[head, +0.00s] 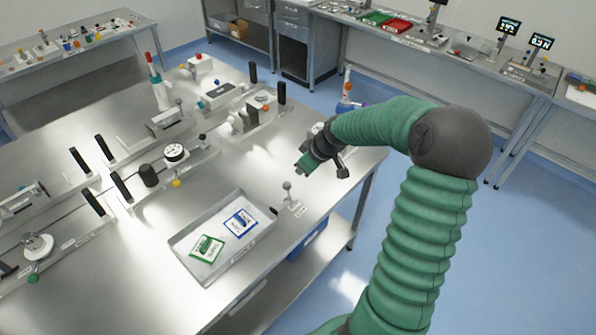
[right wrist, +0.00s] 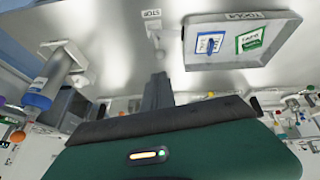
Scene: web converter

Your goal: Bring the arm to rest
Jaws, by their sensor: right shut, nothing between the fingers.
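My right arm (head: 425,230), in a ribbed green sleeve, rises from the lower right of the head view and bends left over the table's right edge. My right gripper (head: 305,168) hangs above the table near its right corner, behind and right of the small stop lever (head: 287,190). In the right wrist view the dark fingers of the gripper (right wrist: 158,92) are together and empty. The stop lever, with its STOP label, shows beyond them in that view (right wrist: 157,42). My left gripper is not in view.
A shallow tray (head: 180,240) with a blue-edged card (head: 240,222) and a green-edged card (head: 207,248) lies left of the gripper. Posts, rollers and a white device with a red top (head: 157,85) stand on the steel table. Blue floor is clear at the right.

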